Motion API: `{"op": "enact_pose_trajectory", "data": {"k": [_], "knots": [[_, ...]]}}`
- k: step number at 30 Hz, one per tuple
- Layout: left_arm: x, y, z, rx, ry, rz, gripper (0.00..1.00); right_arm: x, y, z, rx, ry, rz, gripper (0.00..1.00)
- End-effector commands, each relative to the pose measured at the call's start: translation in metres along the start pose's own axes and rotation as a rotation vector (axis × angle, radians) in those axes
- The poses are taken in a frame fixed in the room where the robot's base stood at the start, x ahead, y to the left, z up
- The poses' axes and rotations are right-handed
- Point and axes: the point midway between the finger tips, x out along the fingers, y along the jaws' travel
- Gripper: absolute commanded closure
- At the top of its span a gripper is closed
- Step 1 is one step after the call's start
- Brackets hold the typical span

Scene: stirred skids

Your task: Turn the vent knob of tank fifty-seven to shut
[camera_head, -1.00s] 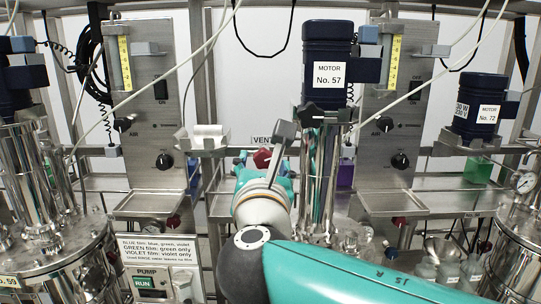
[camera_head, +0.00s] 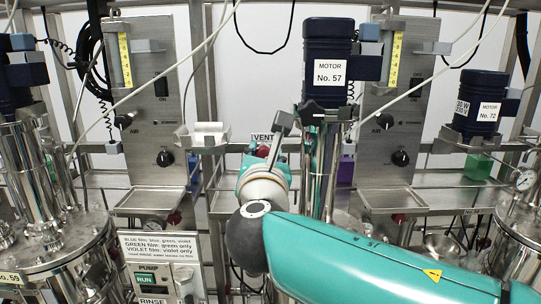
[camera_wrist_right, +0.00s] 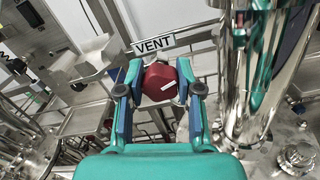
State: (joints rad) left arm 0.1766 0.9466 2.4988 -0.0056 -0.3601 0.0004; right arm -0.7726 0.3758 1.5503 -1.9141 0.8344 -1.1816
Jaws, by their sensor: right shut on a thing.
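My left gripper is not in view.
Shiny tank columns (camera_wrist_right: 250,75) rise close to the right of my right gripper. A steel tray (camera_head: 394,201) lies to the right, and a motor marked No. 72 (camera_head: 482,100) is farther right. A pump panel with a sign (camera_head: 160,247) stands at lower left.

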Motion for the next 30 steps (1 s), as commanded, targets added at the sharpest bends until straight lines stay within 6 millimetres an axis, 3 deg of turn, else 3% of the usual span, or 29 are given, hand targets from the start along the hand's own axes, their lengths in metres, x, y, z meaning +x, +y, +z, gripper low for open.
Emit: {"op": "enact_pose_trajectory", "data": {"k": [1, 3, 14, 30], "knots": [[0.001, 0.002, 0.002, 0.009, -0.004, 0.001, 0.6, 0.0, -0.02, 0.006, 0.002, -0.002, -0.007, 1.0], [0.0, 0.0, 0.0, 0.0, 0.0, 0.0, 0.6, 0.0, -0.008, 0.002, 0.002, -0.001, -0.004, 1.0], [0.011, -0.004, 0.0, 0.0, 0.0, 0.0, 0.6, 0.001, -0.004, -0.002, 0.086, -0.003, -0.007, 1.0], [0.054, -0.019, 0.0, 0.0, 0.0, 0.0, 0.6, 0.0, -0.006, -0.004, 0.533, -0.004, -0.004, 1.0]]}}
